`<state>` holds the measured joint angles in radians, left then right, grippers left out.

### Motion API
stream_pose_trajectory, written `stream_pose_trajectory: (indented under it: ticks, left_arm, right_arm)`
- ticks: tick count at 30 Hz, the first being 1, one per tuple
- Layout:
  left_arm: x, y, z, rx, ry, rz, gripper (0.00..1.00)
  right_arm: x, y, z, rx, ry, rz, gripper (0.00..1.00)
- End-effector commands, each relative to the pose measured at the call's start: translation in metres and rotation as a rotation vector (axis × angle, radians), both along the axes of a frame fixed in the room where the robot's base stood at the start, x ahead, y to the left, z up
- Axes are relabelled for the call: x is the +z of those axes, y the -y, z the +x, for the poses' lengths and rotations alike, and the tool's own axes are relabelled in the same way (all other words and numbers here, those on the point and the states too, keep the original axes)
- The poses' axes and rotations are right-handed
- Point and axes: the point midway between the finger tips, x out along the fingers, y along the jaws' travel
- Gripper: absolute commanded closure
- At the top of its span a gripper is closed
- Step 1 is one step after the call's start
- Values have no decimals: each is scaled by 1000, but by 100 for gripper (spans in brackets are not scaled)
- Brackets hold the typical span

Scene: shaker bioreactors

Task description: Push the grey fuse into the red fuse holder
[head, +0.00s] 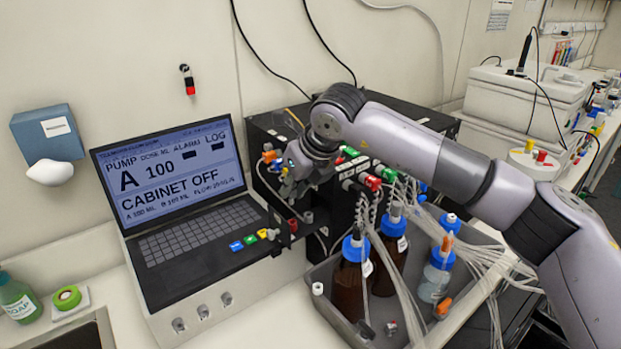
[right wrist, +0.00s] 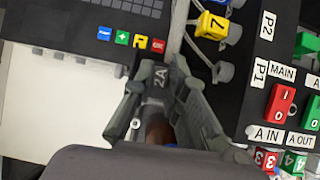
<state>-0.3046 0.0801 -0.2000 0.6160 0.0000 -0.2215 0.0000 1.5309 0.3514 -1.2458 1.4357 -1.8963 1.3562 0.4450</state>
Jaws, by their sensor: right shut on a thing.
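My right gripper (head: 296,168) is in front of the black pump cabinet, beside the laptop's right edge. In the right wrist view its fingers (right wrist: 164,98) are closed on a small grey piece marked 2A, the grey fuse (right wrist: 160,78). The fuse cannot be made out clearly in the head view. A small red part (head: 292,225) sits by the laptop's right front corner, below the gripper. It may be the red fuse holder, but I cannot tell for sure. I see no contact between fuse and holder. My left gripper is out of view.
The laptop (head: 180,250) reads CABINET OFF. Red and green switches (right wrist: 283,101) line the cabinet front close to the gripper. Tubes and brown bottles (head: 352,280) stand in a grey tray to the right. Coloured keys (head: 250,240) lie just left of the gripper.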

Motion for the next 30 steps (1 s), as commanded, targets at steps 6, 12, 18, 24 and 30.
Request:
stream_pose_trajectory:
  ticks: [6, 12, 18, 24, 30]
  left_arm:
    - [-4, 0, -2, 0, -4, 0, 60]
    - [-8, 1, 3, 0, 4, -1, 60]
    - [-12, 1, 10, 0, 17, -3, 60]
    - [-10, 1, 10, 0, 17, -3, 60]
    - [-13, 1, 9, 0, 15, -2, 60]
  right_arm:
    - [-12, 1, 0, -3, 0, -1, 98]
    - [-27, 1, 0, -4, -1, -2, 98]
    - [-43, 1, 0, -4, -1, -2, 98]
    - [-40, 1, 0, -5, 0, -2, 98]
    - [-40, 1, 0, -5, 0, -2, 98]
